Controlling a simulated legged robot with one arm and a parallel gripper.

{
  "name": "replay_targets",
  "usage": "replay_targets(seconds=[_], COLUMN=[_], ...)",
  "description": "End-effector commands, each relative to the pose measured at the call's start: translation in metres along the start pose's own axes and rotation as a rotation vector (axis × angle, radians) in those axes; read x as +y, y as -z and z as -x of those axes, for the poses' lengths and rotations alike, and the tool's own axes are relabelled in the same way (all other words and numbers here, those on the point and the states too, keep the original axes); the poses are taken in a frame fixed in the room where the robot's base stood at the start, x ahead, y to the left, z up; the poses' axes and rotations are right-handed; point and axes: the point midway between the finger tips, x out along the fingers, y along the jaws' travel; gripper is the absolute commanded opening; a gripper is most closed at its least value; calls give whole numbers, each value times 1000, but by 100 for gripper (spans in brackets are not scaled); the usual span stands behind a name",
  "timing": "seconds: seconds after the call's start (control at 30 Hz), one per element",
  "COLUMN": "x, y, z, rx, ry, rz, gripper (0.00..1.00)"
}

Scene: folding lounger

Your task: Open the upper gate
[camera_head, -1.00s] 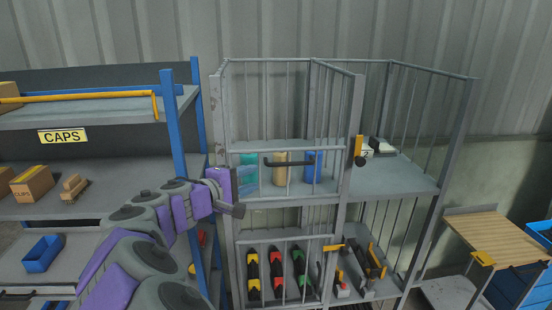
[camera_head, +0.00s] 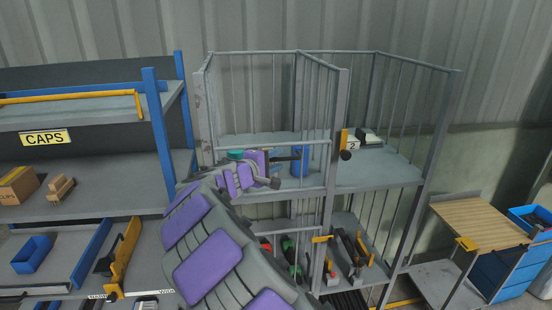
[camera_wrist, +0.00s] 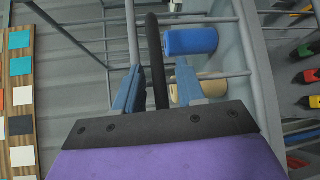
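In the head view my gripper hides most of the handle (camera_head: 290,157).
Behind the gate stand a blue roll (camera_wrist: 190,41) and a tan roll (camera_wrist: 200,90). The lower compartment holds several coloured tools (camera_head: 291,250). A blue-post shelf (camera_head: 158,130) stands close on the left. A wooden-topped cart (camera_head: 475,222) is at right.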

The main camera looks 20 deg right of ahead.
Motion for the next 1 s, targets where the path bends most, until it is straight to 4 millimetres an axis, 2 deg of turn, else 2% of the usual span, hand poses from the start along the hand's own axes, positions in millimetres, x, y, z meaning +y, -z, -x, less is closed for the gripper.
replay_targets(seconds=[0.1,0.4,0.8,1.0], x=[0,0,-1,-1], y=[-1,-1,0,0], z=[-7,-9,-9,-9], rx=[-2,-2,-2,-2], ry=[0,0,1,2], rz=[0,1,1,2], gripper=[39,39,1,0])
